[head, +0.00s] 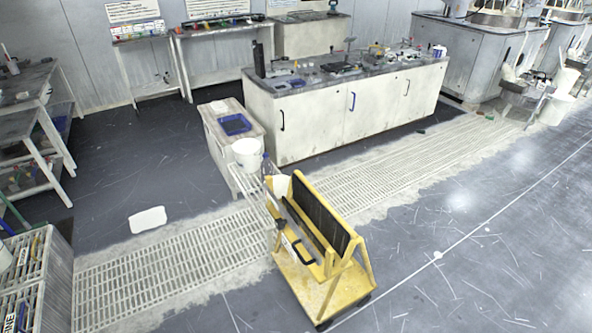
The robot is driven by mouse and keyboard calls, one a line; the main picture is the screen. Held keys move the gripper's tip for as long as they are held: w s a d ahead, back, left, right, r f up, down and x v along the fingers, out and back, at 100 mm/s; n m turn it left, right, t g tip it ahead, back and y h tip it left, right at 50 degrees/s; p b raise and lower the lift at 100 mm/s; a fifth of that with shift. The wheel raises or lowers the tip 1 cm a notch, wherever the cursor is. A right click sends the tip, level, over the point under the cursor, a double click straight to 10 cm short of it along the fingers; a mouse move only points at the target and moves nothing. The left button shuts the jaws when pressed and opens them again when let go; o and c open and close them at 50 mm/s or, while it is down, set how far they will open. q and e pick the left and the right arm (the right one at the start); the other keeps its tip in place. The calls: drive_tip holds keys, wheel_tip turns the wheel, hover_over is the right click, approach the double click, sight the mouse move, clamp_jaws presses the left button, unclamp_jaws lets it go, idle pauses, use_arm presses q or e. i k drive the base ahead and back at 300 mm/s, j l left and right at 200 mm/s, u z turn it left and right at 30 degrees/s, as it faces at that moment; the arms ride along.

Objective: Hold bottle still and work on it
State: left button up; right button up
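No bottle can be made out with certainty. A small upright pale item (11,66) stands on the left bench, too small to tell whether it is a bottle. A small bluish item (267,163) shows beside the white bucket (246,154), partly hidden and unclear. Several small items sit on the long counter (348,78), too small to name. Neither of my grippers is in view, so what they hold cannot be seen.
A small cabinet with a blue tray (235,125) adjoins the counter. A white sheet (148,219) lies on the floor. Large grey machines (480,62) stand back right. The right floor is open.

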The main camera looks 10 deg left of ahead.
sight(266, 166)
drive_tip(key=i+j+z, duration=0.1)
drive_tip(key=i+j, duration=0.15)
drive_tip(key=i+j+z, duration=0.15)
drive_tip(key=j, duration=0.2)
drive_tip(key=i+j+z, duration=0.1)
drive_tip(key=i+j, duration=0.15)
drive_tip(key=i+j+z, duration=0.15)
drive_tip(key=j, duration=0.3)
drive_tip(key=i+j, duration=0.2)
drive_tip(key=j, duration=0.15)
drive_tip(key=i+j, duration=0.15)
drive_tip(key=j, duration=0.25)
drive_tip(key=i+j, duration=0.2)
drive_tip(key=j, duration=0.15)
drive_tip(key=i+j, duration=0.2)
drive_tip(key=j, duration=0.15)
drive_tip(key=i+j+z, duration=0.1)
drive_tip(key=j, duration=0.25)
drive_tip(key=i+j, duration=0.25)
drive_tip(key=j, duration=0.15)
drive_tip(key=i+j, duration=0.15)
drive_tip(key=j, duration=0.2)
drive_tip(key=i, duration=0.55)
